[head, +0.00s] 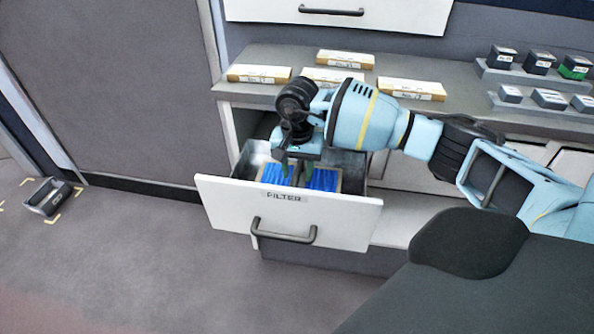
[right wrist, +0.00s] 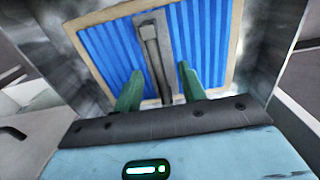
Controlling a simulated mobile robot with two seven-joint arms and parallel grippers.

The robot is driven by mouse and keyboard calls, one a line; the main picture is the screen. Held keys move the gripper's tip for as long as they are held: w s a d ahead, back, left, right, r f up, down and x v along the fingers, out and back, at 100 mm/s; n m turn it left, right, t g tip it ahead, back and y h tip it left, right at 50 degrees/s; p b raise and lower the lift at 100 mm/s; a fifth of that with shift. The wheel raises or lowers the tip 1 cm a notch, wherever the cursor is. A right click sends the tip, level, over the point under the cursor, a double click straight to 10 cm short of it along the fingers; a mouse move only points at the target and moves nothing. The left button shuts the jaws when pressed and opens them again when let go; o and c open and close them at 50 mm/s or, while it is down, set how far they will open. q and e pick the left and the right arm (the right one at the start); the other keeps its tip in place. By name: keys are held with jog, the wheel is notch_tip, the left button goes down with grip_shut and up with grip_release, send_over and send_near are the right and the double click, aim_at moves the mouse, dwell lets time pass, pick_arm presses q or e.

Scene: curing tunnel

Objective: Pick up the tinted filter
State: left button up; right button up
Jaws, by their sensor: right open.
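The tinted filter (head: 324,180) is a blue pleated panel in a tan frame, lying in the open drawer marked FILTER (head: 285,212). In the right wrist view the filter (right wrist: 205,45) has a grey strip with a dark bar handle (right wrist: 152,52) across its middle. My right gripper (head: 297,170) reaches down into the drawer over the filter and hides its middle in the head view. Its green fingers (right wrist: 160,72) are open, one on each side of the bar, with gaps visible on both sides. My left gripper is in neither view.
The metal drawer walls (head: 352,165) stand close around the filter. Several flat boxes (head: 411,89) lie on the counter above, with small dark boxes (head: 538,62) on stepped stands at right. A dark device (head: 46,197) sits on the floor at left; the floor between is clear.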

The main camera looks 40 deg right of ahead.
aim_at(297, 173)
jog(key=shift+c, duration=0.2)
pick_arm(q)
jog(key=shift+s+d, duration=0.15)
pick_arm(e)
grip_shut()
jog(key=shift+r, duration=0.1)
